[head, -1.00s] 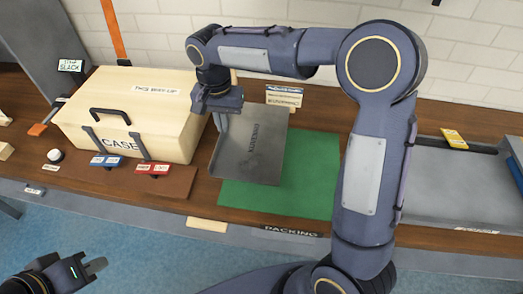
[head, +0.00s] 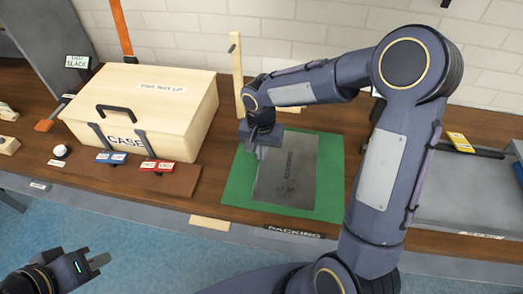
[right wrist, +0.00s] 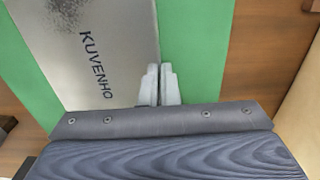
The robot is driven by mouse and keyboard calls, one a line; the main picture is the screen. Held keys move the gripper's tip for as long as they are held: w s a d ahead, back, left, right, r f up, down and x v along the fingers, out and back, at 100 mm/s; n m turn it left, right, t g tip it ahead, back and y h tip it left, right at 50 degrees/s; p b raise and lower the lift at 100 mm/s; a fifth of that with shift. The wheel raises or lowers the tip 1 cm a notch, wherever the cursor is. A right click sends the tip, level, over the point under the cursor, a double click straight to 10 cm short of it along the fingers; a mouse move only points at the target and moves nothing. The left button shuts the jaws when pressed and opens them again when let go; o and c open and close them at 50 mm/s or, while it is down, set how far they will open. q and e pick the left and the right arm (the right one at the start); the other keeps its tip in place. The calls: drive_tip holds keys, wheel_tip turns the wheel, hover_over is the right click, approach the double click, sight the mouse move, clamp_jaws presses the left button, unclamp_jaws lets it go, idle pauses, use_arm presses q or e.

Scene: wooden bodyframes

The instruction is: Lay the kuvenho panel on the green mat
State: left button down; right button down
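The kuvenho panel (head: 292,170) is a thin dark grey metal sheet. In the head view it lies within the outline of the green mat (head: 328,180); I cannot tell whether it touches the mat everywhere. The right wrist view shows it (right wrist: 95,55) with the KUVENHO lettering, and green mat (right wrist: 195,45) beside its edge. My right gripper (head: 256,152) is at the panel's left edge. Its two fingers (right wrist: 158,88) are close together with that edge between them. My left gripper (head: 94,262) is open and empty at the lower left, away from the table.
A pale wooden case (head: 145,110) stands left of the mat, with a blue block (head: 109,158) and a red block (head: 158,165) in front. A thin wooden post (head: 237,75) stands behind my right gripper. A grey surface (head: 460,195) lies at the right.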

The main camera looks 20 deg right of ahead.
drive_tip(key=c, duration=2.1)
unclamp_jaws()
drive_tip(key=shift+f, duration=0.15)
drive_tip(key=shift+c, duration=0.2)
drive_tip(key=o, duration=0.5)
drive_tip(key=shift+c, duration=0.2)
wheel_tip(320, 180, up, 12)
drive_tip(key=s+d+r+n+t+y, duration=0.2)
drive_tip(key=s+d+r, duration=0.15)
drive_tip(key=s, duration=0.65)
drive_tip(key=s+f+n+t+y, duration=0.1)
drive_tip(key=s+f+n+t, duration=0.1)
drive_tip(key=s, duration=0.9)
drive_tip(key=shift+a+f+n+t+y, duration=0.3)
drive_tip(key=shift+a+f+t+y, duration=0.15)
drive_tip(key=shift+t, duration=0.35)
